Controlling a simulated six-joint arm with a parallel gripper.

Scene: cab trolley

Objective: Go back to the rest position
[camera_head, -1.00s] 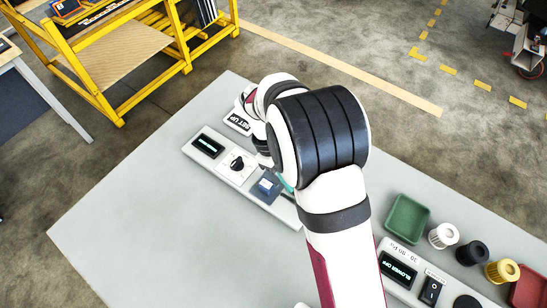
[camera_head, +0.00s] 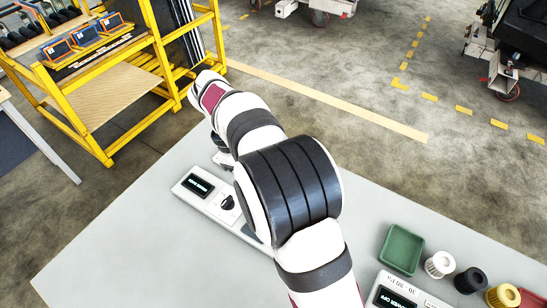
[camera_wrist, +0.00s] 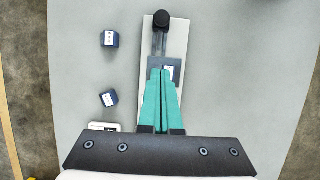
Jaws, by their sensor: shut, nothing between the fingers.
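My gripper (camera_wrist: 161,73) has its two teal fingers pressed together and is empty. It shows in the wrist view above a long pale panel (camera_wrist: 178,38). In that view a black round knob (camera_wrist: 161,19) is at the panel's far end, and a dark blue-grey block with a white label (camera_wrist: 174,72) shows beside and partly behind the fingertips. In the head view my arm reaches out to the upper left over the table, and the fingers are hidden. There the panel (camera_head: 214,210) shows a lit display (camera_head: 198,186) and a dark knob (camera_head: 228,202), its right part hidden behind my arm.
A green tray (camera_head: 402,249), several cylinders (camera_head: 440,264) and a second panel (camera_head: 402,296) stand at the right. A yellow rack (camera_head: 110,150) is beyond the table. The table's left part is clear.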

